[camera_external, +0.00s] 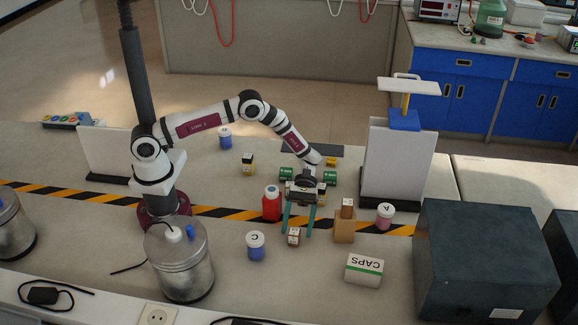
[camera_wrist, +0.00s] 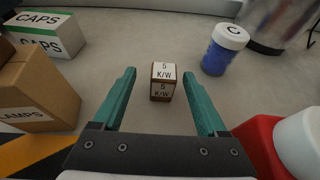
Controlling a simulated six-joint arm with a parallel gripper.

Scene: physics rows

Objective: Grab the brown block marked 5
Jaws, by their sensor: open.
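The brown block marked 5 (camera_wrist: 162,82) stands on the table, with "5 K/W" on white labels on its top and front face. It also shows in the external view (camera_external: 293,237), just below my gripper's fingers. My gripper (camera_external: 300,225) points down over the table with its two teal fingers apart. In the wrist view my gripper (camera_wrist: 160,95) is open and empty, and the block sits between the lines of the two fingers, near their tips. I cannot tell the exact gap between the fingertips and the block.
A blue jar marked C (camera_external: 255,246) and a red bottle (camera_external: 271,203) stand left of the block. A cardboard box (camera_external: 344,229) stands right, with a small brown block (camera_external: 347,206) on it. A CAPS box (camera_external: 364,270) lies at front right. Bare table surrounds the block.

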